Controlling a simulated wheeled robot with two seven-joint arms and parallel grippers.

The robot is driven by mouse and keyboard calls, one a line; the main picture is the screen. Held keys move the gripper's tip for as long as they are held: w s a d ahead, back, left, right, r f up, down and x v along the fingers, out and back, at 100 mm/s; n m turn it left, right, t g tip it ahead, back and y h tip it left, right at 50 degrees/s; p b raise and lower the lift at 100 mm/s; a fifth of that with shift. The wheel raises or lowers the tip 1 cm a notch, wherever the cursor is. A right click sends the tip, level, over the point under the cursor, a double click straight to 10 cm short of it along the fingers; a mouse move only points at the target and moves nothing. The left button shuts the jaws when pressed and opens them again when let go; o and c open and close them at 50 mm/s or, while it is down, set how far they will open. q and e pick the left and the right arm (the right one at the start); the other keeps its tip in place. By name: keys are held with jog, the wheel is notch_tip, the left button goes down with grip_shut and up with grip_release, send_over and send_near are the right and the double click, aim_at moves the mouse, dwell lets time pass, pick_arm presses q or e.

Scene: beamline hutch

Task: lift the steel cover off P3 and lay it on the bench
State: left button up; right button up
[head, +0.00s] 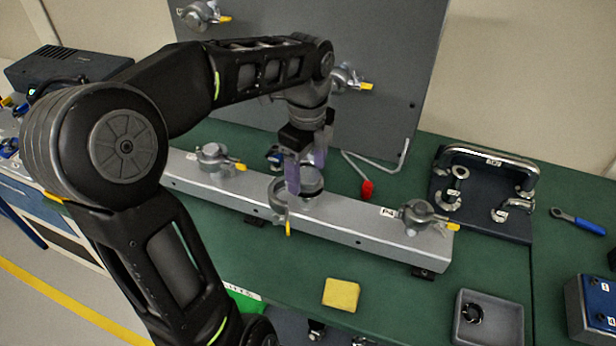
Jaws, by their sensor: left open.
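A long grey metal beam (345,226) lies on the green bench (385,300) with clamped fittings along its top. At the middle fitting, a clamp ring (279,196) appears to hang open, its yellow tab pointing down. A round steel piece (311,182), perhaps the cover, shows there, partly hidden by my fingers. I cannot read a P3 label. My left gripper (306,172) is open and points down at this middle fitting, one finger on each side of the steel piece as seen here. I cannot tell whether they touch. My right gripper is not in view.
Closed clamps sit at the left (214,158) and right (420,214) of the beam. A dark panel (390,70) stands behind. A yellow sponge (341,294), a grey tray (488,336) and a rack of steel fittings (480,215) are on the bench. Bench around the sponge is bare.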

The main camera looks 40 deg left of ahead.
aim_at(308, 174)
pick_arm(q)
jog(key=c, duration=1.2)
jog(key=shift+r, duration=0.1)
notch_tip(308, 174, up, 4)
jog(key=shift+r+b, duration=0.1)
jog(key=shift+b, duration=0.2)
notch_tip(308, 174, up, 6)
jog(key=p, duration=0.5)
